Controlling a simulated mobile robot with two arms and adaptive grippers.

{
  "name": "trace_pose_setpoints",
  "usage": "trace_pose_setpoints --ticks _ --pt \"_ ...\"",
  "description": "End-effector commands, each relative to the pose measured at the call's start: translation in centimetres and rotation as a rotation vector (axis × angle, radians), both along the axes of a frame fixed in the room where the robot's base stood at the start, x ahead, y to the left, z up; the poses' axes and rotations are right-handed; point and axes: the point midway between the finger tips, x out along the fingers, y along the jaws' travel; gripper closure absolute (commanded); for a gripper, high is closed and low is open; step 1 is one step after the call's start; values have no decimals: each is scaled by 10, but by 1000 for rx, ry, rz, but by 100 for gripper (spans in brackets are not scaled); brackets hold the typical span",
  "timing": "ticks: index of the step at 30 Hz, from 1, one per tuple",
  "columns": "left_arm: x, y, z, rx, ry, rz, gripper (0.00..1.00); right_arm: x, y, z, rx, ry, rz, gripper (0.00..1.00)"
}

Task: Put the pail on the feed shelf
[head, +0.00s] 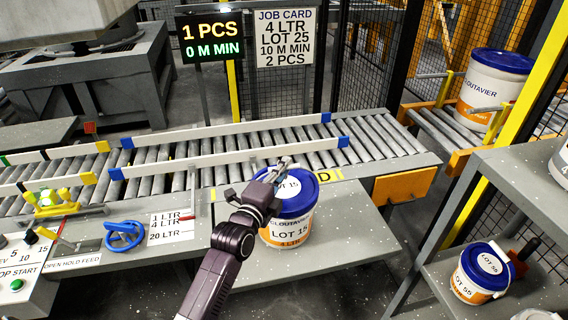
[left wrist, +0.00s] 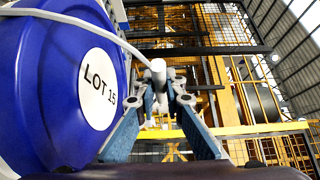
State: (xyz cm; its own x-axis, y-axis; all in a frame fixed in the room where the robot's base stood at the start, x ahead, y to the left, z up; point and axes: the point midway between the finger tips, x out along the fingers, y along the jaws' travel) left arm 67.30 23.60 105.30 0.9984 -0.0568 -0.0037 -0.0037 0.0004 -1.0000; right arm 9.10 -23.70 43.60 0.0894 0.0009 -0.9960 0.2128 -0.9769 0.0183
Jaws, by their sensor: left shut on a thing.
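A white pail with a blue lid, an orange band and the marking LOT 15 (head: 290,228) is at the grey feed shelf (head: 350,225), in front of the roller conveyor. It looks upright, but I cannot tell whether its base touches the shelf. My left gripper (head: 277,170) is over the pail's lid and hides part of it. In the left wrist view the gripper (left wrist: 158,92) is shut on the white grip of the pail's wire handle (left wrist: 157,70), with the blue lid (left wrist: 50,90) close on the left. My right gripper is not in view.
The roller conveyor (head: 200,150) with white guide rails runs behind the shelf. A blue handwheel (head: 124,236) and controls are at left. A rack at right holds a LOT 55 pail (head: 478,275). A larger pail (head: 490,92) stands back right. The shelf is bare right of the pail.

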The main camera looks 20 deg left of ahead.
Motion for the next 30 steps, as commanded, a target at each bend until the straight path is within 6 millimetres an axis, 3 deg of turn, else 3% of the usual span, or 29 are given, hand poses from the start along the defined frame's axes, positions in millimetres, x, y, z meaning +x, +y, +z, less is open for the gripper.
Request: trace_pose_setpoints --ticks 1,6,7,12,22,26,30 --pt "1 0 8 -1 -16 1 100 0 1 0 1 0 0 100" --pt "1 0 5 -1 -15 1 100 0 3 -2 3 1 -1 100" --pt "0 0 -3 -1 1 0 90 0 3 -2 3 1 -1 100" --pt "0 0 -2 -1 1 0 73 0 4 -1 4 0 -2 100" --pt "-1 0 1 0 0 0 73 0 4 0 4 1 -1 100" --pt "-16 1 -2 -1 2 0 73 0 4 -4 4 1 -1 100" --pt "-43 3 -4 2 3 0 73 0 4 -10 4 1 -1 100"
